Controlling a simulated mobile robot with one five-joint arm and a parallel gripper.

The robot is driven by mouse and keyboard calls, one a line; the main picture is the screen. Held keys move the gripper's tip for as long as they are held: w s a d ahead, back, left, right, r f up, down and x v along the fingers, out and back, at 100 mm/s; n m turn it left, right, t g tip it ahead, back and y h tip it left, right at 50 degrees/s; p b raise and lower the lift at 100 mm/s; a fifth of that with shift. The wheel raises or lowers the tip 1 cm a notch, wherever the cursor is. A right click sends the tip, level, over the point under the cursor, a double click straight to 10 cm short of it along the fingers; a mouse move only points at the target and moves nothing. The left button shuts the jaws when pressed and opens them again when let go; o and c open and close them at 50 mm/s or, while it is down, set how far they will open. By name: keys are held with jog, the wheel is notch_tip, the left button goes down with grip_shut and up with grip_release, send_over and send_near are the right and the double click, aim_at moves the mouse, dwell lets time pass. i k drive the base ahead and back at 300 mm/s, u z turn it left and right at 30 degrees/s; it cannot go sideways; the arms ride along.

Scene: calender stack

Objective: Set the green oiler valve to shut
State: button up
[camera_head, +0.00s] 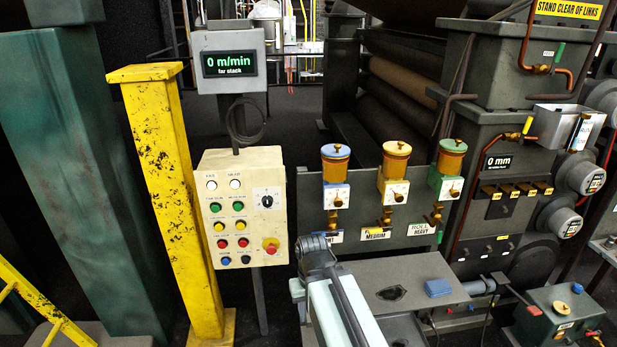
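The green oiler (446,178) is the rightmost of three oilers on the grey panel. It has an amber cup with a green lid and a green-and-white body with a dark knob on its front. A brass valve (433,216) hangs below it, above a label that reads "ROLL HEAVY" (421,229). The valve handle is too small to tell whether it is open or shut. My arm (340,306) rises from the bottom centre, below and left of the green oiler and apart from it. No gripper fingers show.
A yellow oiler (394,187) and a blue oiler (336,190) stand to the left. A grey bench (425,296) with a blue block (438,287) lies below the panel. A button panel (241,215) and yellow post (170,190) stand left. Copper pipes and dark machine housing crowd the right.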

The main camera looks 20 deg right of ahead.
aim_at(442, 224)
jog(key=z, duration=1.45)
jog(key=k, duration=0.6)
jog(key=u, duration=0.2)
jog(key=i, duration=0.5)
